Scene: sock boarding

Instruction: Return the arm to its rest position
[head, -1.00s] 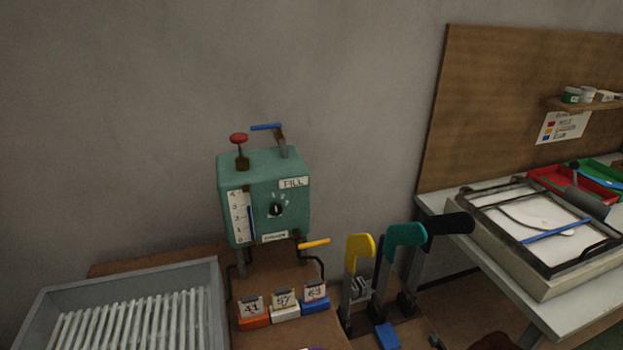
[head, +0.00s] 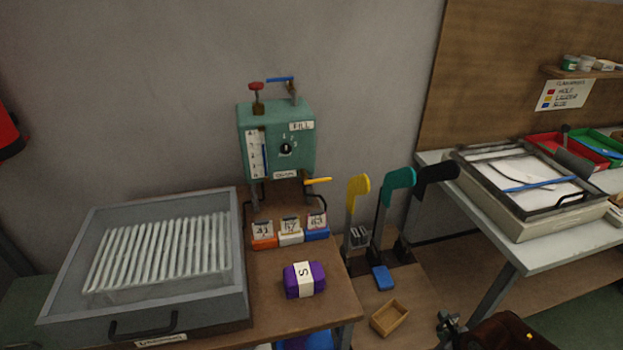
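The dark metal piece (head: 450,326) at the bottom edge, right of centre, appears to be my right gripper. It is small, partly cut off, and its fingers cannot be told as open or shut. A dark brown rounded part beside it appears to be my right arm. It hangs low, in front of the right-hand table and to the right of a small wooden box (head: 390,318). Nothing can be made out in the gripper. My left gripper is not in view.
A grey tray of white rods (head: 145,323) and a purple block (head: 303,281) sit on the left table. A framed screen (head: 520,215) lies on the right table (head: 545,252).

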